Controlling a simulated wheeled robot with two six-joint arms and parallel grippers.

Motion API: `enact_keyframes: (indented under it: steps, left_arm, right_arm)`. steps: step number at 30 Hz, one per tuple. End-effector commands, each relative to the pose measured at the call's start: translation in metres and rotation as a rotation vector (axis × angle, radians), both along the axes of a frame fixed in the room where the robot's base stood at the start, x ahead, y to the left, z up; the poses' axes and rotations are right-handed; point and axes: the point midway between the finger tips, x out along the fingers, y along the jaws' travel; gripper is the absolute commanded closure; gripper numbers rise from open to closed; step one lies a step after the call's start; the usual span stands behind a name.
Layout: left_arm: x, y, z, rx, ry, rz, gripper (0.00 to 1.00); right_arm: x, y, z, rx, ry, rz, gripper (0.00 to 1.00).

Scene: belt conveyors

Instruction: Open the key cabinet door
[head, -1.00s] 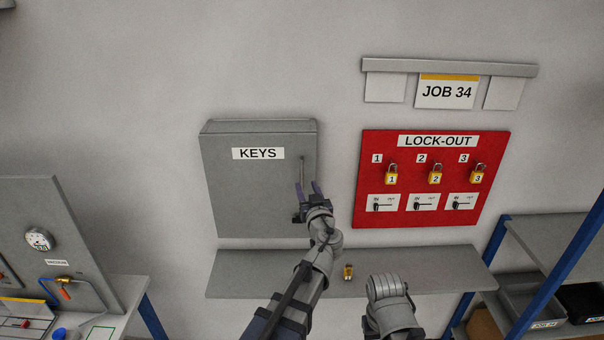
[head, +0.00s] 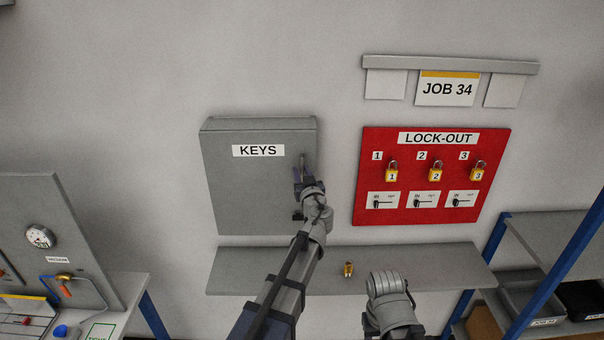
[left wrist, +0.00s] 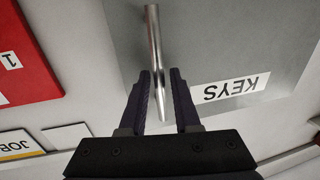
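The grey key cabinet (head: 250,190) hangs on the wall with a white KEYS label, and its door is shut. A slim metal handle (head: 302,162) stands upright near the door's right edge. My left gripper (head: 304,178) is at the handle's lower part. In the left wrist view the handle (left wrist: 154,50) reaches between the two dark fingers of my left gripper (left wrist: 161,85), with gaps on both sides, so the fingers are open around it. My right arm shows at the bottom of the head view, but its fingers are out of sight.
A red lock-out board (head: 430,178) with several padlocks hangs right of the cabinet. A grey shelf (head: 440,268) below carries a small brass padlock (head: 348,269). A panel with a gauge (head: 40,237) stands at left, and blue-posted shelving (head: 560,265) at right.

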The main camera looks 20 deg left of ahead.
Motion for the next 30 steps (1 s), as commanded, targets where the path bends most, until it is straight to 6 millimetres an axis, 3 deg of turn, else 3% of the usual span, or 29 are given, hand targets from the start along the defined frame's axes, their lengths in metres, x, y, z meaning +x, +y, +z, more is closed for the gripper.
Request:
enact_keyframes:
  steps: [1,8,30]
  left_arm:
    - [0.0000,-0.0001,0.0000,0.000,0.000,0.000,0.76]
    - [0.0000,-0.0001,0.0000,0.000,0.000,0.000,1.00]
    - [0.0000,-0.0001,0.0001,0.000,0.000,0.000,1.00]
  right_arm:
    - [0.0000,0.0000,0.0000,0.000,0.000,0.000,0.50]
    - [0.0000,0.0000,0.0000,0.000,0.000,0.000,0.50]
    - [0.0000,0.0000,0.0000,0.000,0.000,0.000,0.50]
